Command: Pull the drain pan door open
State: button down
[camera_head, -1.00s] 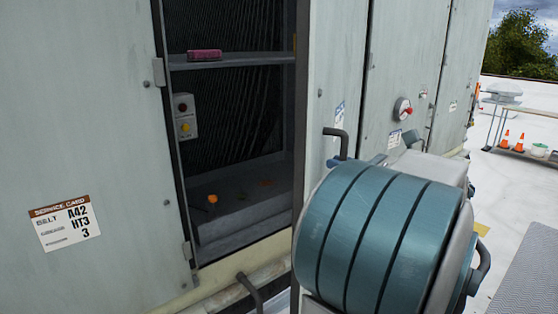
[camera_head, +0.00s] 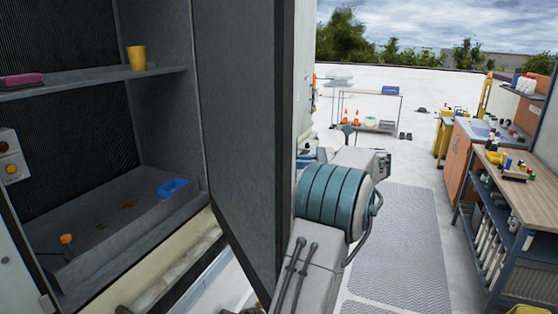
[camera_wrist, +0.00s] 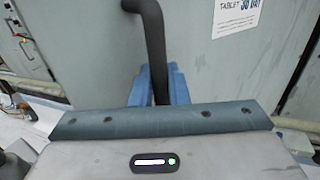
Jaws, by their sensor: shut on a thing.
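The drain pan door (camera_head: 238,130) stands swung out from the cabinet in the head view, its dark inner face showing. Inside the cabinet, the grey drain pan (camera_head: 135,222) is exposed, with an orange-capped item (camera_head: 66,239) and a blue item (camera_head: 173,188) in it. In the wrist view, the door's pale outer face (camera_wrist: 95,35) carries a dark bent handle (camera_wrist: 153,35). My gripper (camera_wrist: 159,84) has its blue fingers shut around the lower part of this handle. The head view hides the fingers and handle behind the door and my arm.
A shelf (camera_head: 95,82) in the cabinet holds a yellow cup (camera_head: 136,58) and a pink item (camera_head: 22,80). At right stands a workbench (camera_head: 520,185) with tools. A grey mat (camera_head: 400,245) lies on clear floor. A cart (camera_head: 368,108) and cones stand farther back.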

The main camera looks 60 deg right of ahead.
jog(key=shift+s+d+p, duration=0.25)
jog(key=shift+s+d, duration=0.05)
jog(key=shift+d, duration=0.45)
jog(key=shift+s+d+p, duration=0.2)
jog(key=shift+s+d, duration=0.1)
jog(key=shift+d, duration=0.45)
jog(key=c, duration=1.5)
grip_release()
jog(key=shift+r, duration=0.1)
jog(key=v, duration=1.3)
jog(key=shift+s+d, duration=0.15)
jog(key=shift+s, duration=0.2)
